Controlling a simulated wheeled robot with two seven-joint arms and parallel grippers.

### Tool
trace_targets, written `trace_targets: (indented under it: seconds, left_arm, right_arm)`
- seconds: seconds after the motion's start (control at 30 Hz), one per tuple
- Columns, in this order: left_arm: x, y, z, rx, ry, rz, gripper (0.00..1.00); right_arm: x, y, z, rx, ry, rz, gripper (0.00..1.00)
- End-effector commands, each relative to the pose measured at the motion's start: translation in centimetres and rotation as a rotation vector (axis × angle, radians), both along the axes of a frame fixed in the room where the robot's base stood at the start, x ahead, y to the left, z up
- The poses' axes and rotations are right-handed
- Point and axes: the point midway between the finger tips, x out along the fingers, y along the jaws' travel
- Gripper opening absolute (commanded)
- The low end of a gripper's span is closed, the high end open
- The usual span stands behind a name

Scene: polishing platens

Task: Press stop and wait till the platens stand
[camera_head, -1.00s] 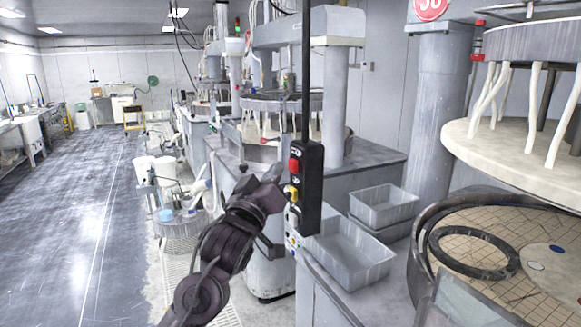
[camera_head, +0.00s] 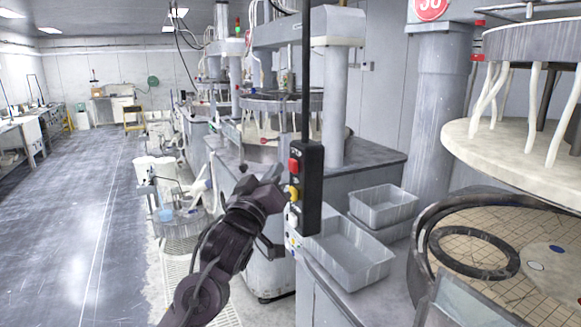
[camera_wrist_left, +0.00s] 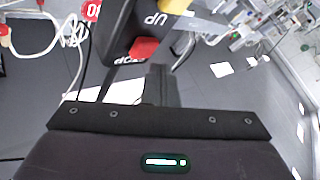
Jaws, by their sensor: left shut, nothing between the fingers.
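A black control pendant (camera_head: 312,190) hangs on a dark rod in the head view. On its left face are a red button (camera_head: 294,164), a yellow button (camera_head: 293,193) and a pale button lower down. My left gripper (camera_head: 276,174) is shut and empty, just left of the pendant near the red and yellow buttons; I cannot tell whether it touches. In the left wrist view the red button (camera_wrist_left: 144,48) shows beside the STOP label, beyond my fingers (camera_wrist_left: 159,84). At right are the tiled lower platen (camera_head: 520,292) and the raised upper platen (camera_head: 480,145); one frame does not show rotation. My right gripper is out of view.
Two grey bins, one in front (camera_head: 345,255) and one behind (camera_head: 383,207), stand on the bench below the pendant. White buckets (camera_head: 160,172) stand left of the machines. The floor aisle (camera_head: 70,230) at left is clear.

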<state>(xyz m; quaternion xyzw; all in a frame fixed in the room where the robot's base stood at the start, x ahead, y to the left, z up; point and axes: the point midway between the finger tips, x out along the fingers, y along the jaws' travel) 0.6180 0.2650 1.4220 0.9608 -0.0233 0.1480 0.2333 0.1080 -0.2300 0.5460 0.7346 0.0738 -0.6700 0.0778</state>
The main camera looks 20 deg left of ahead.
Motion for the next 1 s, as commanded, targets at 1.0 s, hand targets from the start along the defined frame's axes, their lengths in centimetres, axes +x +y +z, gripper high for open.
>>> trace_targets:
  seconds: [1.0]
  left_arm:
    - [0.64,-0.62,0.02,0.0,0.001,0.0,0.0]
  right_arm:
    - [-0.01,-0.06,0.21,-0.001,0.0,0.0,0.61]
